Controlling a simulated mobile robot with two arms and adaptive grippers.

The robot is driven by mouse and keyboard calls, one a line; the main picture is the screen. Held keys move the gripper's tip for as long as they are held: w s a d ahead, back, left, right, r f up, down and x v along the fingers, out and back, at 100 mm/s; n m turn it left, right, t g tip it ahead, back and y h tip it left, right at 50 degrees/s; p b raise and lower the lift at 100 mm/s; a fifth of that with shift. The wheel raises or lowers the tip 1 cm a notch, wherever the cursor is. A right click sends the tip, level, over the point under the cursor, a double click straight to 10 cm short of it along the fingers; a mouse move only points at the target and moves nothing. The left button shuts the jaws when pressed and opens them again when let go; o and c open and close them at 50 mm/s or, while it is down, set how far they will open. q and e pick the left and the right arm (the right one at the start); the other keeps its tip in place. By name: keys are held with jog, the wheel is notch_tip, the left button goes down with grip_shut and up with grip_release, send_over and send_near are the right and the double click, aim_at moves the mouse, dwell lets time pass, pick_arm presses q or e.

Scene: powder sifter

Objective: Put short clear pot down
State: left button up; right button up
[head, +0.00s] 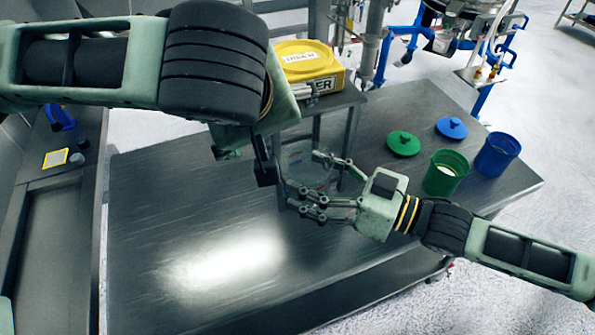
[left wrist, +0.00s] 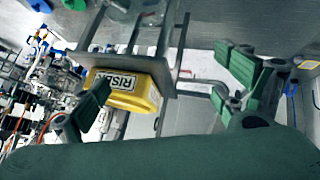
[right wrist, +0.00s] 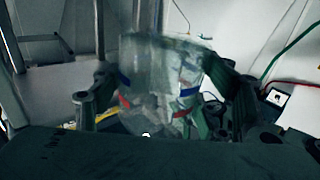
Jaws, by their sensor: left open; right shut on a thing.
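My right gripper (head: 322,187) reaches in from the right over the metal table and is shut on the short clear pot (head: 296,160). The pot is see-through and hard to make out in the head view. In the right wrist view the clear pot (right wrist: 165,75) stands between the two fingers, with blue and red showing on or through it. I cannot tell whether its base touches a surface. My left gripper (left wrist: 165,88) is open with nothing between its fingers. In the head view the left arm covers part of the area beside the pot.
The steel table (head: 170,210) is bare at left and front. At right stand a green pot (head: 443,178) and a blue pot (head: 497,155), with a green lid (head: 403,143) and a blue lid (head: 451,128) behind them. A yellow container (head: 318,75) sits on a raised stand at the back.

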pick_arm(q)
jog(key=s+d+f+m+h, duration=0.1)
jog(key=s+d+m, duration=0.1)
jog(key=s+m, duration=0.15)
jog(key=s+d+f+m, duration=0.2)
jog(key=s+d, duration=0.1)
jog(key=s, duration=0.2)
send_near(307, 170)
jog(key=w+f, duration=0.1)
jog(key=w+d+f, duration=0.1)
jog(key=shift+w+f+m, duration=0.1)
jog(key=shift+w+m, duration=0.15)
jog(key=shift+m, duration=0.1)
jog(key=shift+c, duration=0.3)
jog(key=c, duration=1.1)
jog(key=shift+c, duration=1.1)
pick_arm(e)
jog(key=o, duration=1.4)
jog(key=shift+c, duration=0.2)
jog(key=shift+d, duration=0.1)
